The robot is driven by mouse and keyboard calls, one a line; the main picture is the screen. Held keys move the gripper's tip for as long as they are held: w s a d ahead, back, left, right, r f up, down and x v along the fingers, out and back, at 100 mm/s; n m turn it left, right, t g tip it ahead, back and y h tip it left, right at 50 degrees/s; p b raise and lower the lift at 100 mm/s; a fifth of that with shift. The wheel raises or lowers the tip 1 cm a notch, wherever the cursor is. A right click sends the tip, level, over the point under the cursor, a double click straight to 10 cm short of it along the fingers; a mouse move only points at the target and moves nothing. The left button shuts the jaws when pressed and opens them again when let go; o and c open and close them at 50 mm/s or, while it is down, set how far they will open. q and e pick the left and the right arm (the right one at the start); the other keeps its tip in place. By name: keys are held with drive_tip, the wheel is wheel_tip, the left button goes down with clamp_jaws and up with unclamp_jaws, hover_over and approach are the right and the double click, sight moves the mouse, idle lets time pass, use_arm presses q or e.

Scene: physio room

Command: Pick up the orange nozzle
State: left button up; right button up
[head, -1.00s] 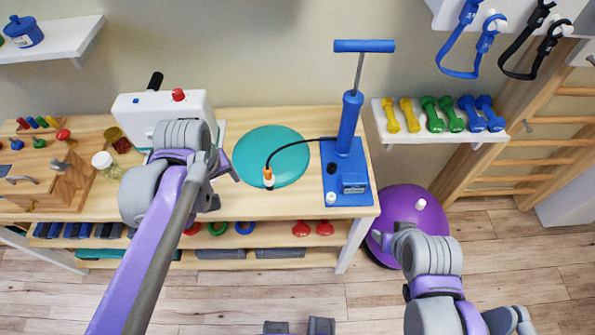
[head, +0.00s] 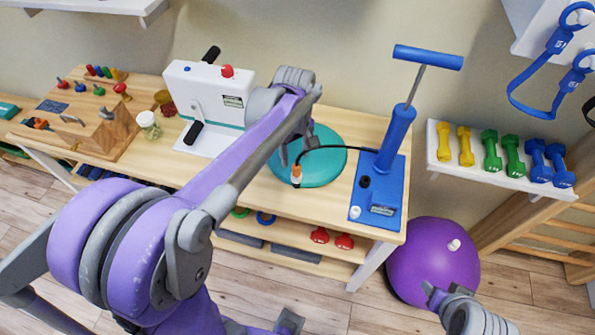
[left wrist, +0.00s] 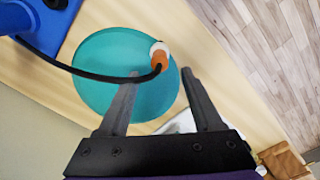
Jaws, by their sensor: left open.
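The orange nozzle (head: 296,174), with a pale tip, is at the end of a black hose on the front part of a round teal cushion (head: 330,164). The hose runs from the blue hand pump (head: 395,140). My left gripper (head: 293,150) is open just behind and above the nozzle. In the left wrist view, the nozzle (left wrist: 160,60) lies just beyond the gap between the two open fingertips (left wrist: 160,75), apart from both as far as I can see. My right gripper (head: 434,296) is low at the right, away from the table; its jaws are unclear.
A white machine (head: 207,110) with a red knob stands left of my left arm on the wooden table (head: 372,125). A jar (head: 149,124) and a wooden peg board (head: 85,118) are farther left. A purple ball (head: 432,263) is on the floor at right. Dumbbells (head: 490,150) sit on a shelf.

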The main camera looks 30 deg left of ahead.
sight(296, 165)
use_arm(q)
drive_tip(key=f, duration=0.5)
drive_tip(key=shift+s+d+f, duration=0.15)
drive_tip(key=shift+d, duration=0.1)
clamp_jaws()
